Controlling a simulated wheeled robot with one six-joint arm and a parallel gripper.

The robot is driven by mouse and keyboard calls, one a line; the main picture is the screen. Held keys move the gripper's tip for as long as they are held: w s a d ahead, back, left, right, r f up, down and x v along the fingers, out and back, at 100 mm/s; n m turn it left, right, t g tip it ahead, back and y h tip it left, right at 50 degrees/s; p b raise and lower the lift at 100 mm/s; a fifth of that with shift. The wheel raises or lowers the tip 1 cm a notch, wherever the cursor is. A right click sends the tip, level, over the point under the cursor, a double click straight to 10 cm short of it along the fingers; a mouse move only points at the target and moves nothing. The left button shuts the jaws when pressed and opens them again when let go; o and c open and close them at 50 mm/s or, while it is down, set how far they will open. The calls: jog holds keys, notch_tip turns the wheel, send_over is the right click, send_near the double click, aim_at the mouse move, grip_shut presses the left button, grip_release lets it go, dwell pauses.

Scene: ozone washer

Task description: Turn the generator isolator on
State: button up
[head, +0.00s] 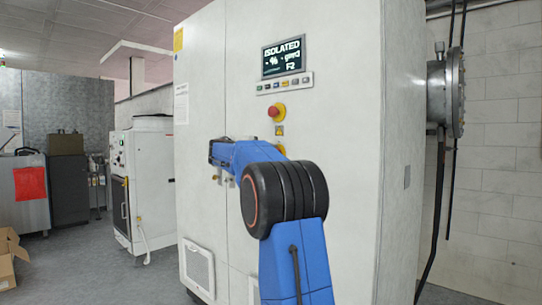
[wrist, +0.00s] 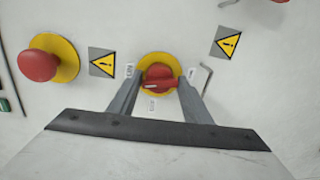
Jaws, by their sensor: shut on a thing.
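The isolator is a red rotary handle (wrist: 160,73) on a round yellow plate (wrist: 158,57), shown in the wrist view. The handle lies roughly crosswise there, with a pale mark towards its left end. Small white labels sit around the plate, and the left one appears to read ON. My gripper (wrist: 159,84) is shut on the handle, one finger at each end of it. In the head view my blue arm hides the handle and fingertips. The cabinet display (head: 285,57) reads ISOLATED in the head view.
A red emergency button (head: 277,111) sits above my arm on the tall white cabinet (head: 340,150); it also shows in the wrist view (wrist: 39,66). A row of small buttons (head: 284,84) lies under the display. A white machine (head: 147,185) stands left, with open floor before it.

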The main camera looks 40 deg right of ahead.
jog(key=shift+r+m, duration=0.15)
jog(key=shift+m, duration=1.35)
jog(key=shift+s, duration=0.1)
jog(key=o, duration=0.8)
jog(key=shift+a, duration=0.1)
jog(key=a, duration=0.5)
jog(key=s+a, duration=0.1)
jog(key=a, duration=0.5)
jog(key=a+r, duration=0.1)
jog(key=a, duration=0.5)
jog(key=shift+s+a, duration=0.1)
jog(key=shift+s, duration=0.1)
